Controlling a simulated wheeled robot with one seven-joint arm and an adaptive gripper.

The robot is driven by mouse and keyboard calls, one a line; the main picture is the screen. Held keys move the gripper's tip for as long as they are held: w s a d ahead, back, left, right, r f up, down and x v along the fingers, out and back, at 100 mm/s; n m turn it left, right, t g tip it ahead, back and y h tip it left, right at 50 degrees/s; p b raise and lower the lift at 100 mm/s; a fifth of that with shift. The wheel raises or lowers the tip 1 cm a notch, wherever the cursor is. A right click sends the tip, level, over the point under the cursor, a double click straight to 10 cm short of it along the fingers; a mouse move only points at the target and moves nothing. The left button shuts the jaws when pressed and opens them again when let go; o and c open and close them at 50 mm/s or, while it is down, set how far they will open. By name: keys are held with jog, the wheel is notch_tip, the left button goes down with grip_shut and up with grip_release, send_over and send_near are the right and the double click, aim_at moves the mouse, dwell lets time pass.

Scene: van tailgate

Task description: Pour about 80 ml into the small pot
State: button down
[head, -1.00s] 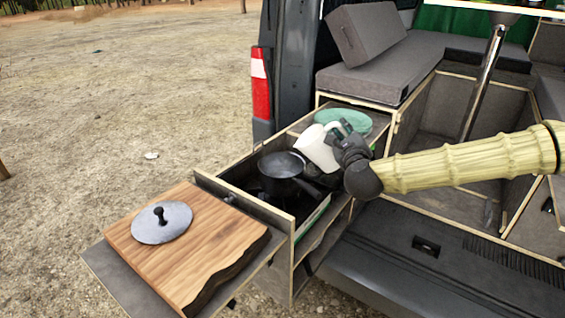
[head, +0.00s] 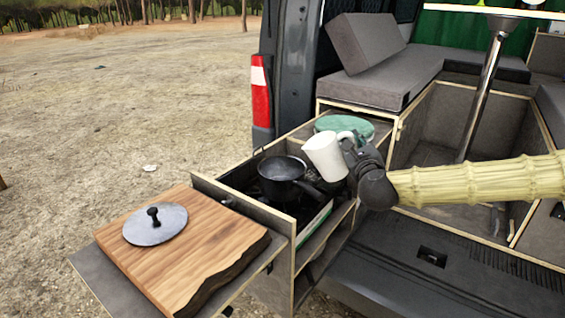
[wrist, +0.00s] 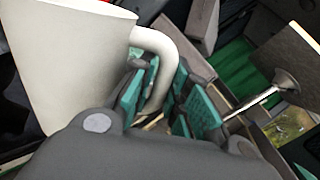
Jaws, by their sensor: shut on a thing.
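My gripper (head: 359,160) is shut on the handle of a white jug (head: 325,157). The jug is held in the air just right of the small pot, tilted slightly with its top towards the left. The wrist view shows the jug (wrist: 65,60) with its handle between the green pads of my gripper (wrist: 158,95). The small dark pot (head: 282,170) sits on the stove in the pull-out drawer, its handle pointing right and towards me. The pot is open. I cannot see liquid in the jug or the pot, nor any stream.
A wooden board (head: 196,250) with a grey lid (head: 156,224) lies on the drawer's front shelf. A green plate (head: 352,124) lies behind the jug. The drawer's wooden walls (head: 240,203) stand around the stove. Grey cushions (head: 380,82) and a metal table leg (head: 486,90) are further back.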

jog(key=d+f+m+b, duration=0.3)
jog(key=f+m+b, duration=0.2)
jog(key=b, duration=0.5)
jog(key=shift+w+d+f, duration=0.15)
jog(key=shift+d+f, duration=0.25)
jog(key=shift+f, duration=0.25)
